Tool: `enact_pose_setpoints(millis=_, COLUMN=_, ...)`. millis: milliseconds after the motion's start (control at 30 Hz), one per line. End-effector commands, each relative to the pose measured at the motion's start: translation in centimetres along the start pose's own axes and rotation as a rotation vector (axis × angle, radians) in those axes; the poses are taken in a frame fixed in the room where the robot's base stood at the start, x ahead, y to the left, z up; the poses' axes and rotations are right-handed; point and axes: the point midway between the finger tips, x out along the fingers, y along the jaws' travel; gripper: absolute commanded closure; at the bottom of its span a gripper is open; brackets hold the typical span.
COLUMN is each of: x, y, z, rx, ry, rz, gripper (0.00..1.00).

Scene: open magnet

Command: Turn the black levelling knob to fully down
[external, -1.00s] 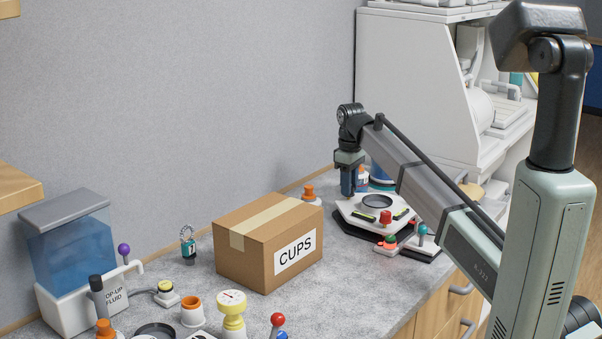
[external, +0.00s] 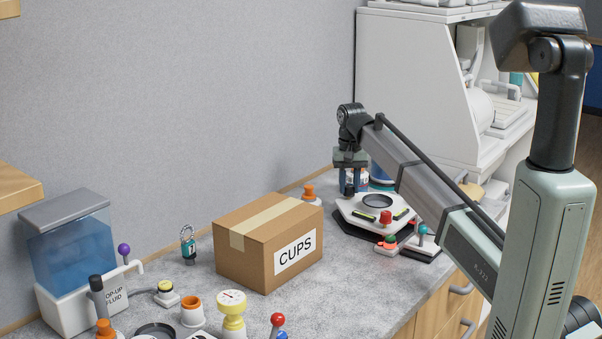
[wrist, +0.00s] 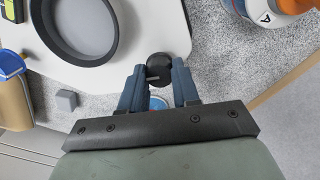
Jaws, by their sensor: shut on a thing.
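The black levelling knob (wrist: 158,62) is a small round black knob at the edge of a white panel in the wrist view. A thin pale mark shows on its near left side. My gripper (wrist: 159,76) is shut on it, with one blue-grey finger at each side. In the external view my gripper (external: 353,191) points down at the back left corner of the white device (external: 350,211). The knob is hidden there by the fingers.
The device has a round grey-rimmed dish (wrist: 110,45) on top and a red button (external: 385,217) in front. A cardboard CUPS box (external: 262,250) stands to the left. An orange-topped knob (external: 309,192) stands close to my gripper.

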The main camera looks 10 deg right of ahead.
Motion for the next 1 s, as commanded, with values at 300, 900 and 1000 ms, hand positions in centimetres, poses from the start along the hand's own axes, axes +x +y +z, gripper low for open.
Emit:
enact_pose_setpoints(millis=300, x=-0.01, y=-0.10, z=-0.10, rx=0.299, ry=0.003, rz=-0.002, gripper=1.00)
enact_pose_setpoints(millis=900, x=-0.01, y=-0.15, z=-0.13, rx=0.804, ry=0.002, rz=-0.003, gripper=1.00)
enact_pose_setpoints(millis=1000, x=-0.01, y=-0.15, z=-0.13, rx=0.858, ry=0.002, rz=-0.004, gripper=1.00)
